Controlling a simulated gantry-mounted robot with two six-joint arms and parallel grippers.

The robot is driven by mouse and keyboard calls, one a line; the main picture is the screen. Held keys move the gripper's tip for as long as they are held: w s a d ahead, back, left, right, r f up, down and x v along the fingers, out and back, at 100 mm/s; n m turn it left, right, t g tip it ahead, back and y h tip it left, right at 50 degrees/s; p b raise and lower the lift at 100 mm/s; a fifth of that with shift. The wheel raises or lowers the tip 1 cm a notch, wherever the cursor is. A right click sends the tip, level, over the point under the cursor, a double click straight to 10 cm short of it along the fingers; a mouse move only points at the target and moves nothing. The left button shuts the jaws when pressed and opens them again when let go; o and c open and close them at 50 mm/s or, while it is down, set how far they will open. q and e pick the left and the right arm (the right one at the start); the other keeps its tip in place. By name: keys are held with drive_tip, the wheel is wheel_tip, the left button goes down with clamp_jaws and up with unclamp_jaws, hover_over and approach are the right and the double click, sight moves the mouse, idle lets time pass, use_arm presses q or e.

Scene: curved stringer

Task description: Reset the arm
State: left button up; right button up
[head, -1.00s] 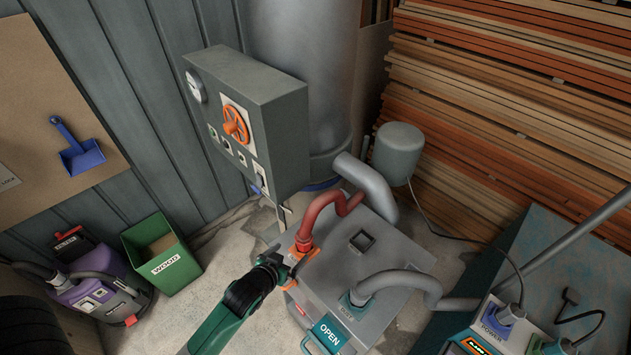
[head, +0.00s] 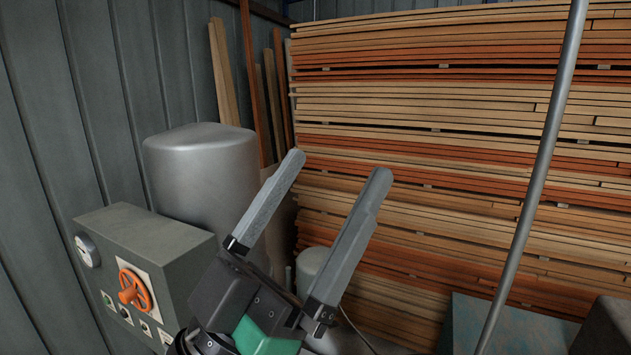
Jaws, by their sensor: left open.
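My left gripper (head: 325,185) is raised in the middle of the head view, its two long grey fingers pointing up and spread wide apart. Nothing is between the fingers. Its dark and green wrist shows at the bottom. It is in front of the stacked boards and to the right of the grey control box (head: 150,245) with the orange handwheel (head: 133,288). My right gripper is not in view.
A large grey cylinder tank (head: 200,175) stands behind the control box. Stacked boards (head: 450,130) fill the back right. A slanted metal pole (head: 535,180) crosses the right side. A smaller grey canister (head: 312,262) is partly hidden behind the gripper.

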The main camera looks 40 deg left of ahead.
use_arm(q)
drive_tip(key=shift+s+d+r+t+h, duration=0.35)
drive_tip(key=shift+s+r+h, duration=0.15)
drive_tip(key=shift+s+r, duration=0.25)
drive_tip(key=shift+w+r, duration=0.1)
